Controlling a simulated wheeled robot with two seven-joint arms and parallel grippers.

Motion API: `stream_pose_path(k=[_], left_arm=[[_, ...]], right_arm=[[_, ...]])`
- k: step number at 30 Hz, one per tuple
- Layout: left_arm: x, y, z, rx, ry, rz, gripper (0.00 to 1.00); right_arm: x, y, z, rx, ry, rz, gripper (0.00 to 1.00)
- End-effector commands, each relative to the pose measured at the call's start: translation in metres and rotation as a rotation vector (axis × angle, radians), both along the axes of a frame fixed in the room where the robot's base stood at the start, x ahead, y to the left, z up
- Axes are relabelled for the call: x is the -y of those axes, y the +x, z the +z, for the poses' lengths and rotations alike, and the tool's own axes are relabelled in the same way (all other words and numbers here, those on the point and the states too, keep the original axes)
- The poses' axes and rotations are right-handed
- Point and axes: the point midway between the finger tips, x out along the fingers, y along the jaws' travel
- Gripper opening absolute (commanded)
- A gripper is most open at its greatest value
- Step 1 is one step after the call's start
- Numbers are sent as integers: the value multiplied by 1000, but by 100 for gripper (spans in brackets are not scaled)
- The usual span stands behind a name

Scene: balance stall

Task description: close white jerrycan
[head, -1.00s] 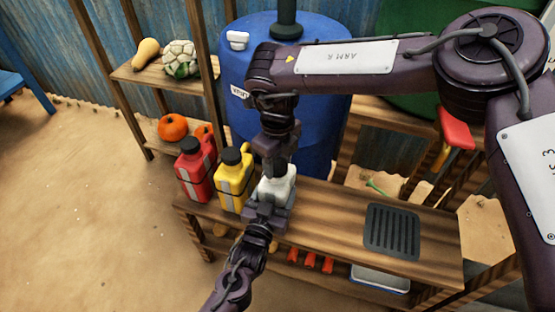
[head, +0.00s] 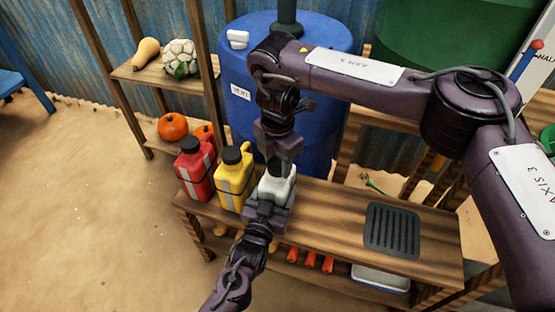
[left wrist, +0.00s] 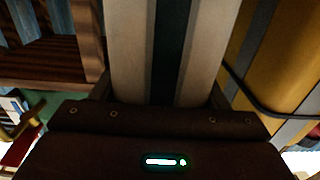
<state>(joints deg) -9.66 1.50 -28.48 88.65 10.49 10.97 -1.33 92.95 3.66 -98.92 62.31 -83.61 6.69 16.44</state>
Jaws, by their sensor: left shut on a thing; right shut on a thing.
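The white jerrycan (head: 286,187) stands upright on the wooden bench, right of the yellow one. It also fills the middle of the left wrist view (left wrist: 130,50), pale with a dark vertical stripe. My left gripper (head: 268,205) comes from the front and is shut on its body. My right gripper (head: 277,170) points down from above and is shut at the top of the white jerrycan, where the neck and cap are. The fingers hide most of the cap, so how it sits on the neck cannot be told.
A yellow jerrycan (head: 233,187) and a red jerrycan (head: 195,172), both with black caps, stand close on the left. A blue barrel (head: 325,110) is behind. A dark slotted plate (head: 392,230) lies on the right; the bench (head: 335,215) between is clear.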

Motion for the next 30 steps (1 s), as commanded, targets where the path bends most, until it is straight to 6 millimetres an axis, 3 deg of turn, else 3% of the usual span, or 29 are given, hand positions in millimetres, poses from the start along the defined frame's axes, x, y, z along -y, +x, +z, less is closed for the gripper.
stream_pose_path(k=[6, 11, 12, 16, 25, 30], left_arm=[[0, 0, 0, 0, -1, -1, 4], [0, 0, 0, 0, -1, -1, 4], [0, 0, 0, 0, -1, -1, 4], [0, 0, 0, 0, -1, -1, 4], [0, 0, 0, 0, -1, -1, 4], [0, 0, 0, 0, -1, -1, 4]], right_arm=[[0, 1, 0, 2, -1, -423, 17], [0, 0, 0, 2, -1, -434, 17], [0, 0, 0, 2, -1, -434, 49], [0, 0, 0, 1, 0, -432, 66], [0, 0, 2, 1, 0, -430, 67], [0, 1, 23, 5, -1, -430, 67]])
